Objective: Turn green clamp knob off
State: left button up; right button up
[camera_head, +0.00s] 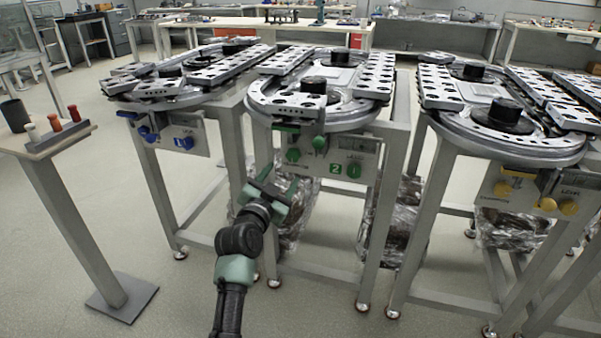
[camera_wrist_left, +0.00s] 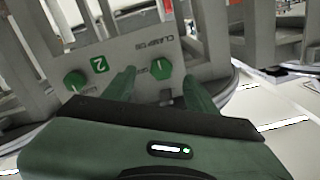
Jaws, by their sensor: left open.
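The green clamp knob (camera_head: 293,155) is on the left part of the front panel of the middle ring track. In the left wrist view the knob (camera_wrist_left: 161,69) shows a short white mark and sits beside the "CLAMPING" lettering. My left gripper (camera_head: 275,183) is open, in front of and below the panel's left side. In its wrist view the fingers (camera_wrist_left: 158,88) point at the panel, one on each side of the clamp knob in the picture. They look short of it; contact cannot be told. A second green knob (camera_head: 354,170) is on the right of the panel, also in the wrist view (camera_wrist_left: 75,80).
A green "2" label (camera_head: 335,169) lies between the knobs. Another green part (camera_head: 319,143) is higher up. Blue knobs (camera_head: 186,143) are on the left track, yellow knobs (camera_head: 546,204) on the right one. Metal frame legs (camera_head: 389,195) flank the panel. A small stand (camera_head: 62,138) is at left.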

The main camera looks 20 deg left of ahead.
aim_at(292, 157)
pick_arm(q)
jog(key=shift+w+d+r+b, duration=0.15)
jog(key=shift+w+b, duration=0.1)
jog(key=shift+w, duration=1.05)
jog(key=shift+w+r+b, duration=0.15)
jog(key=shift+w+b, duration=0.1)
jog(key=shift+w, duration=1.1)
jog(key=shift+w+d+r+b, duration=0.15)
jog(key=shift+w+b, duration=0.1)
jog(key=shift+w, duration=1.05)
jog(key=shift+a, duration=0.1)
grip_shut()
